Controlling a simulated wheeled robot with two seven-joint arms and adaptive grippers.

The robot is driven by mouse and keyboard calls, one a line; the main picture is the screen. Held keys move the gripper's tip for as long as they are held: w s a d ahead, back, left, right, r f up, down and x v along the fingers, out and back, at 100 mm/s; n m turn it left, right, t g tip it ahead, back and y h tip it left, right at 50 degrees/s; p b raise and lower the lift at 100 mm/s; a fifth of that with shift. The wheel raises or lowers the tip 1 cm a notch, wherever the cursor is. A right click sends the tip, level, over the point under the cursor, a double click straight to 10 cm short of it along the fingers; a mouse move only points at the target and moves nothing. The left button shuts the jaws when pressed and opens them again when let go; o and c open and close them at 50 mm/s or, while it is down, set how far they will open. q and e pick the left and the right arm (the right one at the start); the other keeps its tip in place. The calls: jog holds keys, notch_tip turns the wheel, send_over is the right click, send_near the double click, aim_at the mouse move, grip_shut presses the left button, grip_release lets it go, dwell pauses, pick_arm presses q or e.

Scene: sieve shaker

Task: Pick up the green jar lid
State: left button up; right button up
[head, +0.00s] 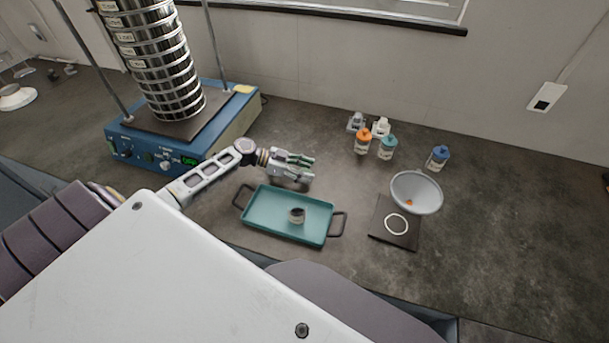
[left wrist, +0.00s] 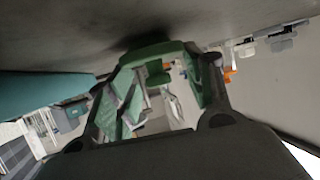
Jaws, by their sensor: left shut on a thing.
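My left gripper (head: 298,163) is over the worktop, just behind the teal tray (head: 262,213). In the left wrist view its fingers (left wrist: 160,75) are closed in on a green piece (left wrist: 152,52) between the tips, which I take to be the green jar lid. The fingers carry green parts too, so the lid's outline is hard to separate. An open small jar (head: 297,215) with dark contents stands upright in the tray, with no lid on it. My right gripper is not in view.
A blue sieve shaker (head: 190,160) with a sieve stack (head: 160,65) stands at left. Behind are jars with orange (head: 363,134), teal (head: 388,141) and blue (head: 440,152) lids. A bowl (head: 416,192) is near a dark balance (head: 395,238) at right. The far right worktop is clear.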

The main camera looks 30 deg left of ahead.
aim_at(305, 170)
pick_arm(q)
jog(key=shift+r, duration=0.2)
jog(key=shift+c, duration=0.2)
jog(key=shift+r, duration=0.5)
notch_tip(305, 170, up, 8)
jog(key=shift+f+b, duration=0.25)
jog(key=shift+b, duration=0.05)
jog(key=shift+r, duration=0.5)
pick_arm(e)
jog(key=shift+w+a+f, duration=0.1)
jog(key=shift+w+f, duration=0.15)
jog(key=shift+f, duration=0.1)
pick_arm(q)
jog(key=shift+w+r, duration=0.1)
jog(key=shift+r, duration=0.1)
